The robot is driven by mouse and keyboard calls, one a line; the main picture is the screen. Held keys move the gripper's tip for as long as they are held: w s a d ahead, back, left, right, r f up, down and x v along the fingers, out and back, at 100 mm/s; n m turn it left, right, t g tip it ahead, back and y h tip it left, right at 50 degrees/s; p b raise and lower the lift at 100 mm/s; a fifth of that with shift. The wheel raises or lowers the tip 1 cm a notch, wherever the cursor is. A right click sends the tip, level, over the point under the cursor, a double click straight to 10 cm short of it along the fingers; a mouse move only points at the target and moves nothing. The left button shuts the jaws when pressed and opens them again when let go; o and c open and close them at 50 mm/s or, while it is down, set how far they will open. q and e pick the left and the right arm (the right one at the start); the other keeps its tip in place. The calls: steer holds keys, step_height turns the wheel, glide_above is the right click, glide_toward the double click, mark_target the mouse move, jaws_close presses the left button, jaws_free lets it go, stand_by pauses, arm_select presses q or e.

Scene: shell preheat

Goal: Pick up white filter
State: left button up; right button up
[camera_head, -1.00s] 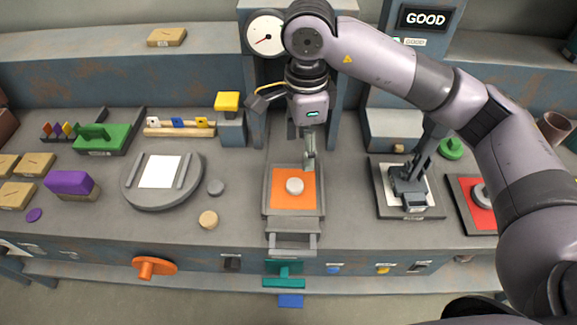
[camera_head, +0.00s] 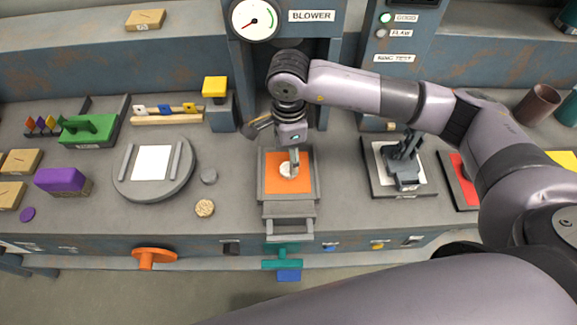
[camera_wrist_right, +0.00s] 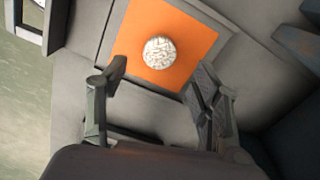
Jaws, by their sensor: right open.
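The white filter (camera_head: 286,169) is a small round white disc lying on the orange square (camera_head: 275,184) of a grey tray (camera_head: 290,209) under the blower. In the right wrist view, the filter (camera_wrist_right: 160,51) shows a mottled top and sits ahead of the fingers, touching neither. My right gripper (camera_head: 291,167) points down over the orange square and partly covers the filter in the head view. In the right wrist view its fingers (camera_wrist_right: 160,85) are spread apart with nothing between the tips. My left gripper is not in view.
The blower housing (camera_head: 313,60) stands right behind the tray. A round grey plate with a white sheet (camera_head: 154,167) lies to the left. A dark grey fixture (camera_head: 404,170) stands to the right. A speckled tan disc (camera_head: 205,208) lies on open bench left of the tray.

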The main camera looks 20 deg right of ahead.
mark_target(287, 169)
steer(key=shift+s+a+f, duration=0.1)
steer(key=shift+f, duration=0.2)
steer(key=f+p, duration=0.1)
steer(key=f, duration=0.2)
steer(key=shift+a+f+p, duration=0.2)
steer(key=shift+f+p, duration=0.15)
steer(key=shift+p, duration=0.05)
steer(key=shift+f, duration=0.5)
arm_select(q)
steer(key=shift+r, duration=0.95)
arm_select(e)
steer(key=shift+c, duration=0.6)
steer(key=c, duration=0.8)
